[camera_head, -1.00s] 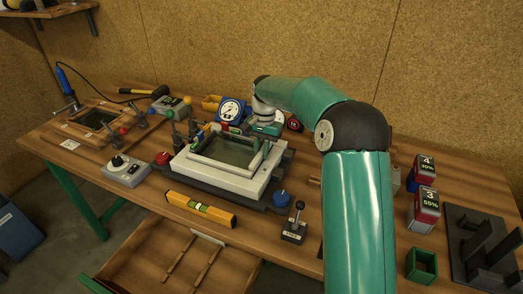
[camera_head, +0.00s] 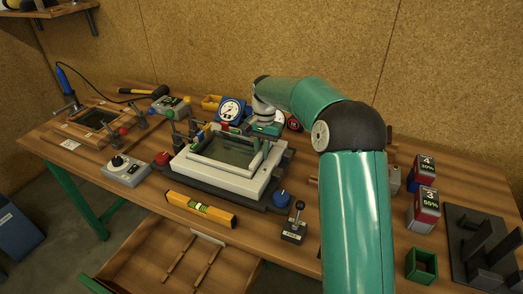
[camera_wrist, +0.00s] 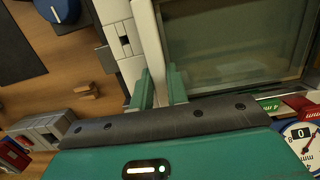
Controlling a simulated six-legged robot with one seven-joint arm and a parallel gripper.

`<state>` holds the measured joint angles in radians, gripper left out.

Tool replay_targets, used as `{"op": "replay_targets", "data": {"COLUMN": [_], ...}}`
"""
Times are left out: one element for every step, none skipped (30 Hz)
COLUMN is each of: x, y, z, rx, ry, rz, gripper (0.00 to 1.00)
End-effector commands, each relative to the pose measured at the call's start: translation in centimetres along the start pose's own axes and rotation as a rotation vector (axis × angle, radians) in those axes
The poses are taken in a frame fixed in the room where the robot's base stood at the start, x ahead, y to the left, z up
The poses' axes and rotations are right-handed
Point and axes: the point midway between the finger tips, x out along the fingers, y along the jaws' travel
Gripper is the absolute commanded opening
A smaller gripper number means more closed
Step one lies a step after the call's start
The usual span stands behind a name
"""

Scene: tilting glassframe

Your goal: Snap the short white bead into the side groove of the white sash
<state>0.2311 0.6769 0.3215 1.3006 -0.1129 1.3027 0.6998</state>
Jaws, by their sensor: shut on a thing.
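The white sash (camera_head: 223,174) lies on a dark tilting base on the bench, with a glass pane (camera_head: 228,151) in its middle. My gripper (camera_head: 262,147) is over the sash's right side, near the far corner. In the wrist view, my gripper (camera_wrist: 160,88) has its two green fingers on either side of a narrow white strip, the short white bead (camera_wrist: 149,45), and is shut on it. The bead runs along the pane's edge beside the sash rail (camera_wrist: 122,35). I cannot tell whether it sits in the groove; its gripped end is partly hidden by the fingers.
A dial gauge (camera_head: 231,110) and clamp posts stand behind the sash. A blue knob (camera_head: 281,199) is at the base's right corner. A yellow level (camera_head: 201,208) lies in front, above an open drawer (camera_head: 175,262). A small lever box (camera_head: 294,229) stands front right.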

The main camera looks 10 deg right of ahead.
Motion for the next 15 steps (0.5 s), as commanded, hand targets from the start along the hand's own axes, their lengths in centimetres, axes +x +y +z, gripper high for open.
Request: {"op": "replay_targets", "data": {"x": [0.03, 0.02, 0.02, 0.02, 0.01, 0.01, 0.01, 0.01, 0.01, 0.00, 0.00, 0.00, 0.00, -0.03, -0.13], "y": [-0.01, -0.01, -0.01, -0.01, -0.01, -0.01, 0.00, -0.01, 0.00, 0.00, 0.00, 0.00, 0.00, 0.00, -0.01], "z": [0.01, 0.01, 0.01, 0.01, 0.01, 0.01, 0.01, 0.01, 0.01, 0.01, 0.00, 0.01, 0.00, 0.00, 0.00], "rx": [0.000, 0.000, 0.000, 0.000, -0.001, -0.001, -0.001, -0.001, -0.001, -0.001, -0.001, -0.001, -0.001, -0.001, -0.001], "ry": [-0.001, -0.001, 0.000, 0.000, 0.000, 0.000, 0.000, 0.000, 0.000, 0.000, 0.000, 0.000, 0.000, 0.000, 0.001], "rz": [0.000, 0.000, 0.000, 0.000, 0.000, 0.000, 0.000, 0.000, 0.000, 0.000, 0.000, 0.000, 0.000, 0.000, 0.000], "gripper": [0.00, 0.00, 0.24, 0.29, 0.35, 0.41, 0.41, 0.41, 0.41, 0.41, 0.41, 0.41, 0.41, 0.41, 0.41]}}
